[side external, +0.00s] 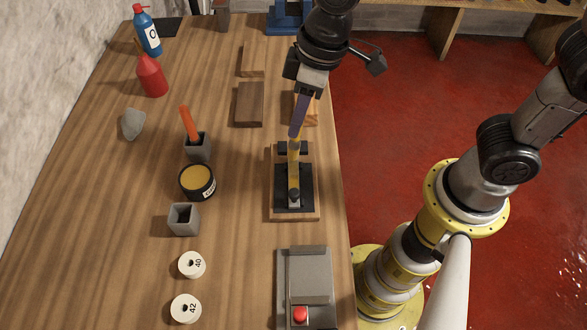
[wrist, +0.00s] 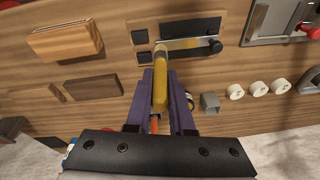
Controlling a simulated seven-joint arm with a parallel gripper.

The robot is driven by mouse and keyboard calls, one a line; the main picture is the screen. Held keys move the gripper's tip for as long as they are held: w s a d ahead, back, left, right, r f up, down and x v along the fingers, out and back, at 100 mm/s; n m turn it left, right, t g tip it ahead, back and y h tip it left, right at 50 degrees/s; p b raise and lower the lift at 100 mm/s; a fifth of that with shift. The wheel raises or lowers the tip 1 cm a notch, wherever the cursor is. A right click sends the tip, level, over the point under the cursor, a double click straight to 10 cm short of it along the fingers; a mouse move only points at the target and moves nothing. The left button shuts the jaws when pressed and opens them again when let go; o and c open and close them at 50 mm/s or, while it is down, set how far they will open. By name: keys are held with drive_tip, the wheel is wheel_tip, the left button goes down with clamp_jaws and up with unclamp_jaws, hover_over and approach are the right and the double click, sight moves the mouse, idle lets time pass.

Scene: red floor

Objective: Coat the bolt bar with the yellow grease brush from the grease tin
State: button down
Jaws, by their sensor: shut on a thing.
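My gripper (side external: 297,132) is shut on the yellow grease brush (side external: 293,152), whose handle runs between the purple fingers. The brush also shows in the wrist view (wrist: 160,88), its far end pointing at the bolt. The bolt bar (wrist: 187,44) is a metal bar with a black knob, on a black plate fixed to a wooden board (side external: 309,214). The brush end is at or just above the bar's far end in the side view; I cannot tell if it touches. The grease tin (side external: 197,182), dark with yellow grease inside, stands open left of the bolt board.
An orange-handled brush (side external: 189,122) stands in a grey holder (side external: 198,148). Another grey holder (side external: 184,219) is empty. Wooden blocks (side external: 250,104) lie behind. Bottles (side external: 152,76) stand far left.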

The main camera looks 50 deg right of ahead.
drive_tip(key=shift+w+a+v, duration=0.15)
drive_tip(key=shift+v, duration=0.75)
drive_tip(key=shift+w+a+v, duration=0.1)
drive_tip(key=shift+a+v, duration=0.1)
drive_tip(key=shift+v, duration=0.7)
drive_tip(key=shift+w+a+v, duration=0.15)
drive_tip(key=shift+v, duration=0.75)
drive_tip(key=shift+r, duration=0.2)
drive_tip(key=shift+f, duration=0.15)
drive_tip(key=shift+h, duration=0.7)
drive_tip(key=shift+w+a+f, duration=0.1)
drive_tip(key=shift+a+f, duration=0.15)
drive_tip(key=shift+f, duration=0.9)
drive_tip(key=shift+w+a+f, duration=0.1)
drive_tip(key=shift+a+f, duration=0.15)
drive_tip(key=shift+f, duration=0.85)
drive_tip(key=shift+s+f, duration=0.1)
drive_tip(key=shift+f, duration=0.6)
drive_tip(key=shift+s+a+r, duration=0.1)
drive_tip(key=shift+s+a, duration=0.35)
